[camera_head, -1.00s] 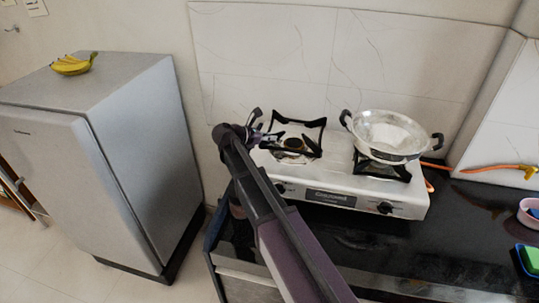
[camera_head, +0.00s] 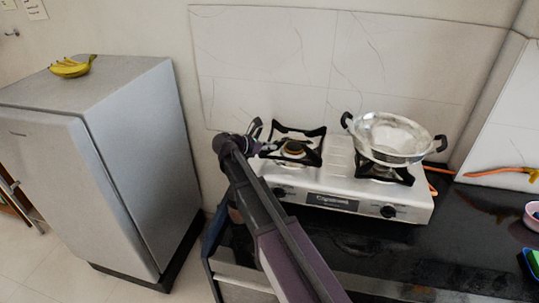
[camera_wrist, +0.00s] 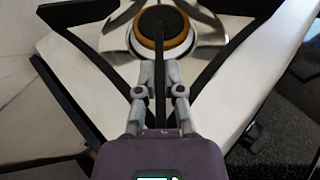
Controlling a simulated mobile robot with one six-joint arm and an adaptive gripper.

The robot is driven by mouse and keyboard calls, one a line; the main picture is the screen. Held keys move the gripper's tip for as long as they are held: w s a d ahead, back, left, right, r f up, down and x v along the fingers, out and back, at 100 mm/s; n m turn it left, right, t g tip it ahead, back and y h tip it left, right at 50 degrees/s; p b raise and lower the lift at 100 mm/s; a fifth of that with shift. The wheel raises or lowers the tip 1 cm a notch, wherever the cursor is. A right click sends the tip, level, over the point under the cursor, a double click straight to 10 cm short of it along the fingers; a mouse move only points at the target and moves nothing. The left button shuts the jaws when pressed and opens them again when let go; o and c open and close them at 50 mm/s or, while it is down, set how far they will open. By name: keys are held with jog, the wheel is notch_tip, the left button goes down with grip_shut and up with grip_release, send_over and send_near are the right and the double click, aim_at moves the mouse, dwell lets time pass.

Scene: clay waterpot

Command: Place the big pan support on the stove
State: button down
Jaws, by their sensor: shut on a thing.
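The big pan support (camera_head: 318,134) is a black square frame with inward prongs. It sits around the left burner (camera_head: 293,148) of the white and silver two-burner stove (camera_head: 331,198). In the wrist view the support (camera_wrist: 207,73) surrounds the burner cap (camera_wrist: 160,24). My gripper (camera_head: 268,148) is at the support's left side in the head view. In the wrist view my gripper (camera_wrist: 160,88) is shut on one dark prong of the support, which runs between the fingers toward the burner. I cannot tell whether every side of the support touches the stove top.
A metal pan (camera_head: 390,138) with two black handles stands on the right burner. An orange hose (camera_head: 497,171) runs along the wall to the right. The black counter (camera_head: 340,238) in front of the stove is mostly clear. A grey fridge (camera_head: 145,130) stands at left.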

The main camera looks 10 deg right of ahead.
jog(key=shift+f+b, duration=1.25)
jog(key=shift+f, duration=0.2)
jog(key=c, duration=0.8)
grip_release()
jog(key=shift+o, duration=0.2)
jog(key=shift+a, duration=0.1)
jog(key=p+v, duration=0.4)
jog(key=v, duration=0.6)
jog(key=shift+s+a+r, duration=0.15)
jog(key=shift+r, duration=0.05)
jog(key=shift+s+a+r+p, duration=0.25)
jog(key=shift+a+p, duration=0.1)
jog(key=shift+a, duration=0.25)
jog(key=shift+f, duration=0.1)
